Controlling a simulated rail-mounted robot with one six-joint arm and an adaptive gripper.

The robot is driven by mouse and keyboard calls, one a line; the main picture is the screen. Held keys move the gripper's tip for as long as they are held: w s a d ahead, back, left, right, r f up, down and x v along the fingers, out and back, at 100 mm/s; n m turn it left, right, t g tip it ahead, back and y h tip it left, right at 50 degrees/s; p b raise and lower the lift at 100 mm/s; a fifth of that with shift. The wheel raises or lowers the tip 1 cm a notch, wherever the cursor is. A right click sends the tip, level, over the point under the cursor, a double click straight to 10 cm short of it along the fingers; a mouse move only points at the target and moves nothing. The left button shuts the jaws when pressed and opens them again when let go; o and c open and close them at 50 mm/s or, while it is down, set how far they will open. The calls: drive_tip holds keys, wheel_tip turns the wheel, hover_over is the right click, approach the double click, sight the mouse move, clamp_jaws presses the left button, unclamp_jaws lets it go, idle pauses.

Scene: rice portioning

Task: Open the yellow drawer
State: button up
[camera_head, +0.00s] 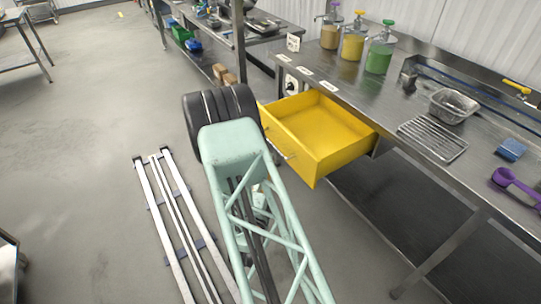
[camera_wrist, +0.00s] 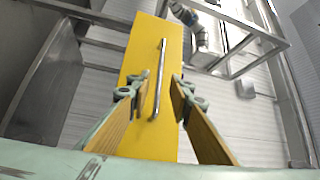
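The yellow drawer (camera_head: 335,142) is pulled out from under the steel counter in the head view, and its inside looks empty. Its yellow front panel (camera_wrist: 138,73) fills the middle of the wrist view. A silver bar handle (camera_wrist: 159,85) runs along the panel; part of it also shows in the head view (camera_head: 288,155). My gripper (camera_wrist: 161,88) is open, with one finger on each side of the handle and visible gaps between. In the head view my arm hides the gripper.
The steel counter (camera_head: 393,88) holds dispensers with brown, yellow and green contents, a wire rack (camera_head: 432,139), a clear container (camera_head: 453,105), a blue sponge (camera_head: 511,149) and a purple scoop (camera_head: 512,183). Pale rails (camera_head: 168,215) lie on the floor at left. Open floor lies further left.

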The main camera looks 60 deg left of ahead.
drive_tip(key=shift+v, duration=1.55)
